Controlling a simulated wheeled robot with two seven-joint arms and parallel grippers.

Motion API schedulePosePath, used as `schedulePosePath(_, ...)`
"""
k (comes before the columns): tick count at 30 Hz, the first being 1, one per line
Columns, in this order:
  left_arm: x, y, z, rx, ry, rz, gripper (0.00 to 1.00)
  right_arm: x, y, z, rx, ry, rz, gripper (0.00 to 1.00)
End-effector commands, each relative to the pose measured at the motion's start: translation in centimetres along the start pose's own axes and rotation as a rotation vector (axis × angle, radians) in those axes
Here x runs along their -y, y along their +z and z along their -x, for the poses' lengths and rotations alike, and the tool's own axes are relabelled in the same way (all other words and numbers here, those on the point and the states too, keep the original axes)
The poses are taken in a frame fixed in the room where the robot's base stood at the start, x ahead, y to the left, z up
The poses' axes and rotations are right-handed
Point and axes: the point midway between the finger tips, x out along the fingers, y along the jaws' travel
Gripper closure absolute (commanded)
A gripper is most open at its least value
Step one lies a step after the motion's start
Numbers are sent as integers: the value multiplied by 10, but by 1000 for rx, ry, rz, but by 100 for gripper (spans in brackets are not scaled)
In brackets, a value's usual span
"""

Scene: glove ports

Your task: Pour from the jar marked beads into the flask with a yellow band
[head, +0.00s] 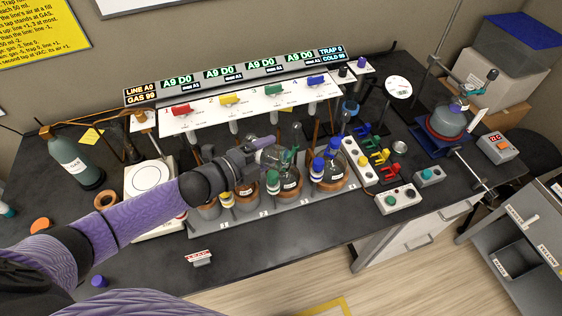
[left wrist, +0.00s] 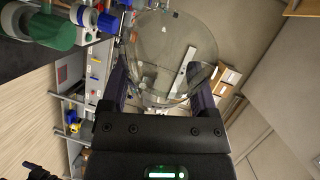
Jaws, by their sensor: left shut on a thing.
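My left gripper (head: 254,153) is shut on a clear glass vessel (head: 270,156), held above the row of flasks at the rack. In the left wrist view the vessel (left wrist: 172,55) fills the space between the fingers; I see no contents or marking, so I cannot tell whether it is the beads jar. A flask (head: 246,193) stands in a cork ring under the gripper, partly hidden by my arm. My right gripper is not in view.
Flasks with green (head: 273,182) and blue (head: 318,168) pieces stand to the right, close together. The white tap panel (head: 250,100) is behind. A hotplate (head: 149,178) is at left, a power strip (head: 358,160) at right. The front bench strip is mostly clear.

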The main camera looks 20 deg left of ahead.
Motion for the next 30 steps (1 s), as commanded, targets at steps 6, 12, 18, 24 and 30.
schedulePosePath(6,-3,-18,-8,83,140,-330,88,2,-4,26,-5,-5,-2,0)
schedulePosePath(12,-28,-26,-18,233,391,-924,88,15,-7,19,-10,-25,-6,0)
schedulePosePath(18,-41,-12,-16,338,565,-1335,88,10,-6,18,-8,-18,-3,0)
schedulePosePath(24,-44,-8,-14,371,621,-1467,88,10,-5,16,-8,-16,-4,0)
schedulePosePath(30,-44,-8,-14,372,621,-1469,88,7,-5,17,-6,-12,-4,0)
